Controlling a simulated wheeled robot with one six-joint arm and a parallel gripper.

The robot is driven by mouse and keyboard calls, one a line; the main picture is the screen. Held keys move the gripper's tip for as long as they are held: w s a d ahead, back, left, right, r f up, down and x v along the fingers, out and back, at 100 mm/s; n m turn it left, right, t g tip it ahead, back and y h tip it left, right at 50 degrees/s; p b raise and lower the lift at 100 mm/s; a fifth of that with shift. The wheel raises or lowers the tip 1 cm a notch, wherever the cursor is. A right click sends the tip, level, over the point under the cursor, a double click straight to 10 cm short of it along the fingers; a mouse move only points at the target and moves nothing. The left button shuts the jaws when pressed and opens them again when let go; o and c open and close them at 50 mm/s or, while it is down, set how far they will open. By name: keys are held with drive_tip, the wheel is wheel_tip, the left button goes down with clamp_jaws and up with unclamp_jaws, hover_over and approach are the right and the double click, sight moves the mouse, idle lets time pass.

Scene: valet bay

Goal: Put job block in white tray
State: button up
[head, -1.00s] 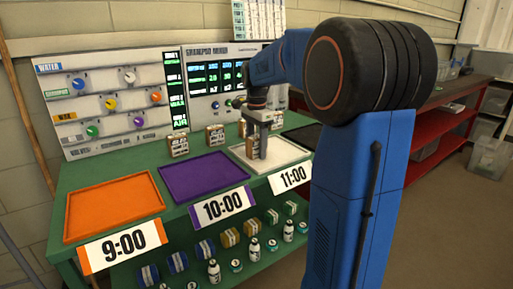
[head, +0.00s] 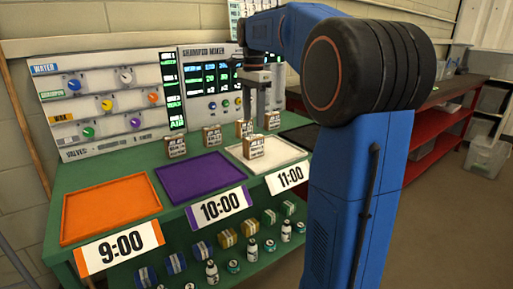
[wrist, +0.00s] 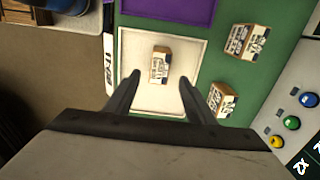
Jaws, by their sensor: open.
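The white tray (head: 290,154) sits on the green bench behind the 11:00 label, and it also shows in the wrist view (wrist: 140,98). One job block (head: 254,147), a small tan block with printed white faces, stands inside the tray; it also shows in the wrist view (wrist: 161,65). My gripper (head: 260,122) is raised above the tray, open and empty. In the wrist view its two fingers (wrist: 158,76) are spread apart, with the block beyond them and clear of both.
Other job blocks stand on the bench behind the trays (head: 175,147) (head: 212,138) (head: 243,129) (head: 272,120). A purple tray (head: 200,178) and an orange tray (head: 110,208) are to the left. Control panels (head: 108,105) stand at the back. Bottles and tins fill the lower shelf (head: 222,255).

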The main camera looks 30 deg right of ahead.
drive_tip(key=s+a+f+n+t, duration=0.1)
drive_tip(key=s+a+f+n, duration=0.4)
drive_tip(key=s, duration=0.5)
drive_tip(key=s+a+f+n+t, duration=0.2)
drive_tip(key=s+a+f+n, duration=0.3)
drive_tip(key=s+f, duration=0.3)
drive_tip(key=s+a+f+n+t, duration=0.1)
drive_tip(key=s+a+f+n, duration=0.4)
drive_tip(key=s, duration=0.7)
wheel_tip(320, 180, down, 2)
drive_tip(key=n, duration=0.2)
drive_tip(key=shift+a+n+t, duration=0.3)
drive_tip(key=shift+a+t, duration=0.1)
